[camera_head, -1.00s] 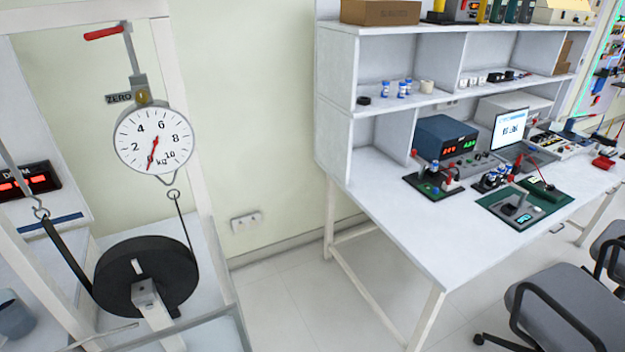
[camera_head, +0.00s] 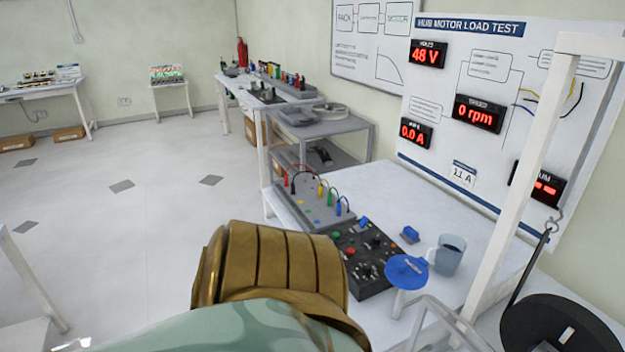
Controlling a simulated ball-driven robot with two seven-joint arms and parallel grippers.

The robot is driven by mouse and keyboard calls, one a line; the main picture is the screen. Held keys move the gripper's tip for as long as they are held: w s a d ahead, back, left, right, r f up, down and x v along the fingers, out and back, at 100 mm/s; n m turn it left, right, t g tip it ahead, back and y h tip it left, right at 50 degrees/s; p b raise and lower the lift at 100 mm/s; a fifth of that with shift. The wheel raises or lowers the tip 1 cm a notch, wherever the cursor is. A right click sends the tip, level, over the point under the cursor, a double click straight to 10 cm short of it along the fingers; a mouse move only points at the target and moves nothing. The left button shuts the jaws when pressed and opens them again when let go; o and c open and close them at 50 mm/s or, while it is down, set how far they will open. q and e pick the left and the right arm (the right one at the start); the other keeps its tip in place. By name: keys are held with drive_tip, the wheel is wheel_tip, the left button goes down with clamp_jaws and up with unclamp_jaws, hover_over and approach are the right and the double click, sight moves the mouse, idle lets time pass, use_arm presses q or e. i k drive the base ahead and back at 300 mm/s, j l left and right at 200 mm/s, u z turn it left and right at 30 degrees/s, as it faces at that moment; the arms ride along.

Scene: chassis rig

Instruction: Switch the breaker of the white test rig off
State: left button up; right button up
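The white test rig shows at the right, with its white frame post (camera_head: 522,165) and the board headed HUB MOTOR LOAD TEST (camera_head: 440,165). Red displays on the board read 48 V, 0 rpm and 0.0 A. A black control panel (camera_head: 385,283) with a red button and several knobs lies on the rig's white table, partly hidden at its lower left. I cannot tell which part is the breaker. Neither of my grippers is in view. A gold and green ribbed part fills the lower middle.
A grey terminal box (camera_head: 312,208) with coloured leads sits beside the panel. A blue disc (camera_head: 406,270), a blue-grey mug (camera_head: 449,255) and a small blue part (camera_head: 410,234) stand right of it. A black wheel (camera_head: 555,325) is at lower right. Open floor (camera_head: 120,225) lies left.

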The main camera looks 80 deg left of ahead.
sight(365, 220)
drive_tip(key=u, duration=2.25)
drive_tip(key=i+j+z, duration=0.1)
drive_tip(key=z, duration=0.35)
drive_tip(key=i+j+z, duration=0.1)
drive_tip(key=j+z, duration=0.15)
drive_tip(key=z, duration=0.2)
drive_tip(key=j+z, duration=0.2)
drive_tip(key=z, duration=0.25)
drive_tip(key=j+z, duration=0.45)
drive_tip(key=j, duration=1.45)
